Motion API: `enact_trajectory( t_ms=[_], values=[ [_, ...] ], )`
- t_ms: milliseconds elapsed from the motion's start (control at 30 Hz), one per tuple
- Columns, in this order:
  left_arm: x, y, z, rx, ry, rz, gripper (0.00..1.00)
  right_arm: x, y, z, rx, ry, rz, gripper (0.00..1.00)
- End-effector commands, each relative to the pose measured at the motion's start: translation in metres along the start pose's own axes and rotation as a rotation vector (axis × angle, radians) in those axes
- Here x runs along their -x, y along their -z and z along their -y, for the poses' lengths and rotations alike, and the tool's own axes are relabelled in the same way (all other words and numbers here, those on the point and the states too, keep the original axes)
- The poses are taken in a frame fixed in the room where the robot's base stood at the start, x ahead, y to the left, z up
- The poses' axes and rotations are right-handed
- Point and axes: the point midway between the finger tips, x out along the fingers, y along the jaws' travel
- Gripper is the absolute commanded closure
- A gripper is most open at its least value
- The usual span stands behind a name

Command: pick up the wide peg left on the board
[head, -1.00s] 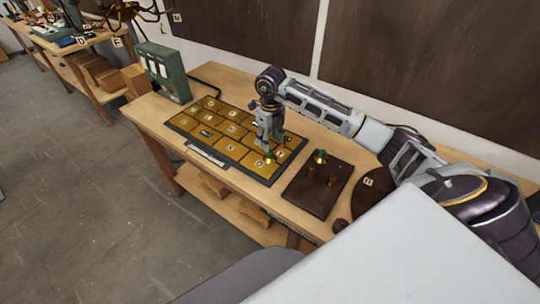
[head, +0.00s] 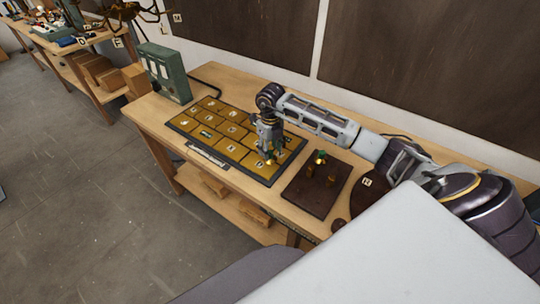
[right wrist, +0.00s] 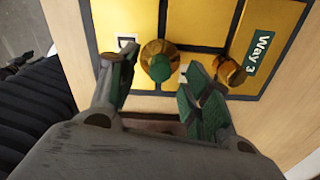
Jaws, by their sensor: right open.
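The board (head: 188,127) is a dark-framed panel of yellow tiles lying on the bench. An amber peg with a green top (right wrist: 159,61) stands on it, between the fingers of my right gripper (right wrist: 158,84) in the right wrist view. A second amber peg (right wrist: 231,70) is just right of the right finger, partly hidden by it. My right gripper (head: 269,156) is open, pointing down low over the board's near right part, with nothing clamped. In the head view the fingers largely cover these pegs. My left gripper is not in view.
A dark brown block (head: 304,200) with several small upright pegs lies right of the board. A green box (head: 165,72) stands at the bench's far left end.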

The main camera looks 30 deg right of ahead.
Motion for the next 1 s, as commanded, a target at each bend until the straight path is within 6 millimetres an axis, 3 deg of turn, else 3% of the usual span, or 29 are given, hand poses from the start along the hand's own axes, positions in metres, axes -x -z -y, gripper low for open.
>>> enact_trajectory(
  t_ms=[233,733,1000],
  values=[
    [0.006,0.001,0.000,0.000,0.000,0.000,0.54,-0.021,0.000,0.000,0.000,0.000,-0.001,0.51],
    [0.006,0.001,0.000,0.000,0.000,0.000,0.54,-0.023,0.000,0.000,0.000,0.000,0.000,0.51],
    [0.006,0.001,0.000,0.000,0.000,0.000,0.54,-0.023,0.000,0.000,0.000,0.001,0.000,0.85]
  ],
)
